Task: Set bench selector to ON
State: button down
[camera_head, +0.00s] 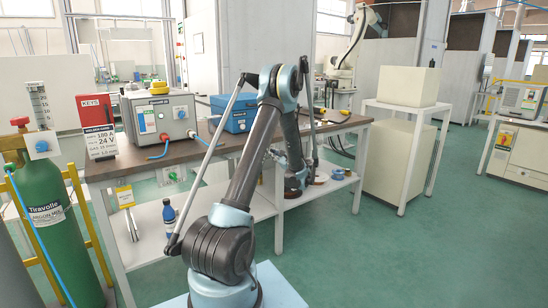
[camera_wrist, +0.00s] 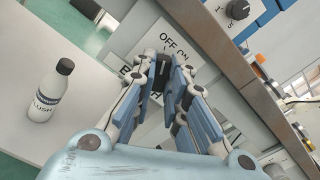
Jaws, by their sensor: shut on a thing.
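In the wrist view, the bench selector (camera_wrist: 160,70) is a small dark knob on a white plate (camera_wrist: 146,34) marked OFF and ON. My gripper (camera_wrist: 163,74) reaches up to it, with its blue-padded fingers on either side of the knob and shut on it. The fingers cover most of the knob and part of the lettering, so I cannot tell which mark it points at.
A bottle with a dark cap (camera_wrist: 52,92) stands on the white surface left of my gripper. Another black knob (camera_wrist: 238,9) is at the top right. In the head view, a welder box (camera_head: 150,98), a blue case (camera_head: 238,122) and a green cylinder (camera_head: 55,225) stand left of my arm.

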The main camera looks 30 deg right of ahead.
jog(key=shift+s+m, duration=0.15)
jog(key=shift+m, duration=0.25)
jog(key=m, duration=1.1)
jog(key=shift+d, duration=0.1)
dwell(0.3)
jog(key=c, duration=1.6)
grip_release()
